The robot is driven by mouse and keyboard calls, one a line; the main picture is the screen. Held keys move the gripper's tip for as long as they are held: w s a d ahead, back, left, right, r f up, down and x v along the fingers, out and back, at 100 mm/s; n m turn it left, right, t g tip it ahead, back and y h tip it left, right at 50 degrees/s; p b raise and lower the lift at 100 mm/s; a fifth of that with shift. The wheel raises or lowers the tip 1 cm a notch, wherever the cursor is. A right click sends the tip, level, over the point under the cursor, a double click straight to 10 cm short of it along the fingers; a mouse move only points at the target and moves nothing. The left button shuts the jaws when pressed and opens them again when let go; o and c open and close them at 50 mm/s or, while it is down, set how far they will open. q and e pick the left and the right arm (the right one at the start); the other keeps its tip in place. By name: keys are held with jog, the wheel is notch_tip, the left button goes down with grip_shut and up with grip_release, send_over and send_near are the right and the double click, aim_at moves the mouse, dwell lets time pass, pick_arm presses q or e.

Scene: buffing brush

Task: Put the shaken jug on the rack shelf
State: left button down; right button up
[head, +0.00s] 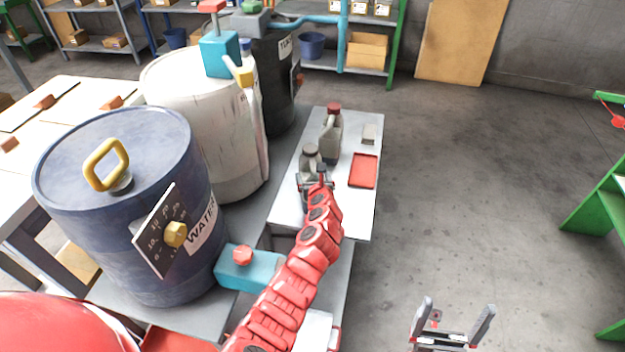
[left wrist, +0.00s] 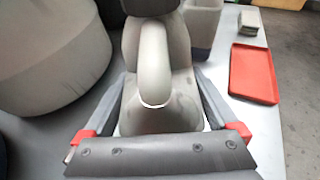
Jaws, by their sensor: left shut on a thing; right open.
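A grey jug with a dark cap (head: 310,158) stands upright on the pale bench (head: 352,212). My left gripper (head: 315,182) is shut on this jug from the near side. In the left wrist view the jug (left wrist: 158,75) sits between the two fingers, its curved handle facing the camera. The jug's lower part is hidden by the gripper. A second grey jug with a red cap (head: 331,132) stands just behind it. My right gripper (head: 455,315) is open and empty over the floor at the lower right. A green rack (head: 600,195) shows partly at the right edge.
A red tray (head: 363,170) and a small grey stack (head: 369,134) lie on the bench, right of the jugs. A blue WATER drum (head: 115,150), a white drum (head: 200,120) and a black drum (head: 275,80) stand left. The floor between bench and green rack is clear.

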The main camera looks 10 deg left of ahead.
pick_arm(q)
grip_release()
jog(key=shift+f, duration=0.1)
